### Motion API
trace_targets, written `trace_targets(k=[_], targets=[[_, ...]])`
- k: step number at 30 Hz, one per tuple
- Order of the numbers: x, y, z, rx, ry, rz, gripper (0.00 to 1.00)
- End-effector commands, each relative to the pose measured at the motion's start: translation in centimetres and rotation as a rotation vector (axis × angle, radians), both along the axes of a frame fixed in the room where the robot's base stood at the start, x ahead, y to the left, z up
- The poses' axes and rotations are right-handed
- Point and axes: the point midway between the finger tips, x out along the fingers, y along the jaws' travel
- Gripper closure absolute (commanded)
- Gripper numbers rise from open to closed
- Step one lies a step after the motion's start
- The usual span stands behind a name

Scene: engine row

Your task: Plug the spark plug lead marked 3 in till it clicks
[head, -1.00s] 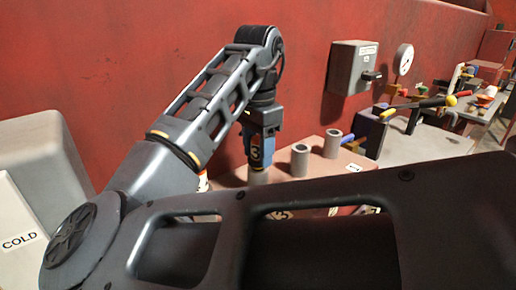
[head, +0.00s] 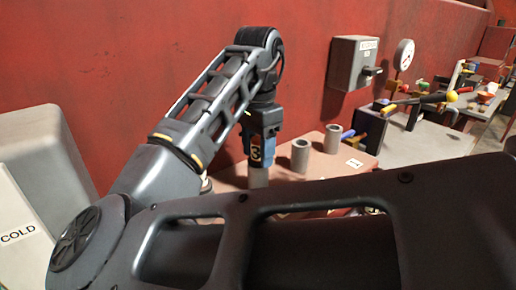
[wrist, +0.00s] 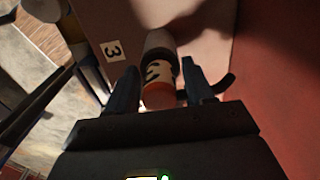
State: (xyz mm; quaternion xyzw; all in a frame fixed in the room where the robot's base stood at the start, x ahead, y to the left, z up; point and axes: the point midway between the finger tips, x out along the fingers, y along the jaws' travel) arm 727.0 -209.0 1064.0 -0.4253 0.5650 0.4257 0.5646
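The lead marked 3 (wrist: 158,72) has an orange end towards my gripper and a dark band with a white 3 label. It also shows in the head view (head: 256,153). My gripper (head: 261,140) points down with its blue fingers on both sides of the lead and appears shut on it. In the wrist view the gripper (wrist: 160,82) straddles the lead. The lead is lined up with a grey tube (head: 258,178) on the reddish block; how deep it sits is hidden. A 3 label (wrist: 112,50) lies on the block beside the tube.
Two more grey tubes (head: 300,155) stand to the right on the block (head: 345,172). A grey switch box (head: 354,62) is on the red wall behind. My forearm covers the block's front. A bench with coloured handles (head: 430,140) is at the right.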

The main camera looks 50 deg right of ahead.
Motion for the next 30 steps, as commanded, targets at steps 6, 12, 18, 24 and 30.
trace_targets(k=[6,12,18,24,30], targets=[[0.0,0.0,0.0,0.0,-0.001,0.0,0.26],[0.0,0.0,0.0,0.0,-0.001,0.0,0.23],[0.1,0.0,1.0,0.0,-0.003,-0.001,0.23],[0.1,0.0,4.2,0.001,-0.004,-0.002,0.23],[0.1,0.0,6.9,0.0,-0.003,-0.001,0.23]])
